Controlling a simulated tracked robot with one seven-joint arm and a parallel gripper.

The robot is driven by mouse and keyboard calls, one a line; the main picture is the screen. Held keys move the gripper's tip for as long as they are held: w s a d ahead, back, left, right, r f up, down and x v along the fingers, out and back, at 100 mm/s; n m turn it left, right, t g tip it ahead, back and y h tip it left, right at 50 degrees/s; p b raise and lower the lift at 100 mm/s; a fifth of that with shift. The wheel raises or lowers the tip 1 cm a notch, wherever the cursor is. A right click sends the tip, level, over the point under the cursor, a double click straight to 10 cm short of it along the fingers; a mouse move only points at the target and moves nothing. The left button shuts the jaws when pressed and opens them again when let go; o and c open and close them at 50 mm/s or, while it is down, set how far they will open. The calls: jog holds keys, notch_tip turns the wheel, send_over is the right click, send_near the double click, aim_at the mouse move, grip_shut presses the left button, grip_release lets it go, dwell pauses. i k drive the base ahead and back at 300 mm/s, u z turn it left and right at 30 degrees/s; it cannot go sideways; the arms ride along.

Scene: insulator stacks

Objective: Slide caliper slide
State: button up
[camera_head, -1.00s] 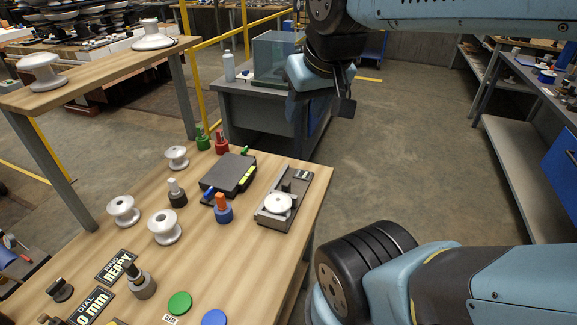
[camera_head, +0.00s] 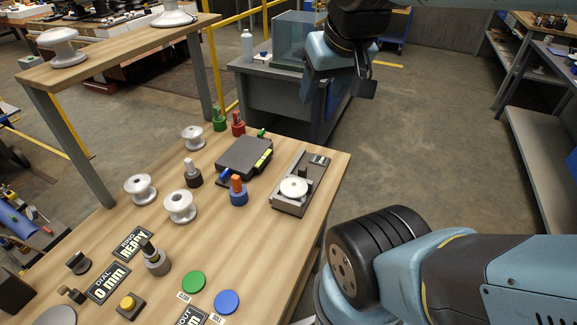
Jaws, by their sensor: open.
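The caliper device (camera_head: 319,180) is a dark flat plate with a pale rail, lying near the right edge of the wooden table. A round white disc (camera_head: 294,187) sits on it, with a small dark upright piece (camera_head: 303,173) just behind. I take this piece to be the slide, but it is too small to be sure. My gripper (camera_head: 367,86) hangs in the air beyond the table's far right corner, apart from the device. Its dark fingers point down and are seen side-on, open, with nothing visible between them.
A black box (camera_head: 244,158) and a blue peg with an orange top (camera_head: 238,191) stand left of the device. White insulators (camera_head: 180,206), dial signs (camera_head: 108,283), a green button (camera_head: 194,281) and a blue button (camera_head: 227,301) occupy the table. A raised shelf (camera_head: 120,52) stands at left.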

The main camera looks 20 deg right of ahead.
aim_at(302, 171)
jog(key=z, duration=0.9)
jog(key=k, duration=0.55)
jog(key=u, duration=0.6)
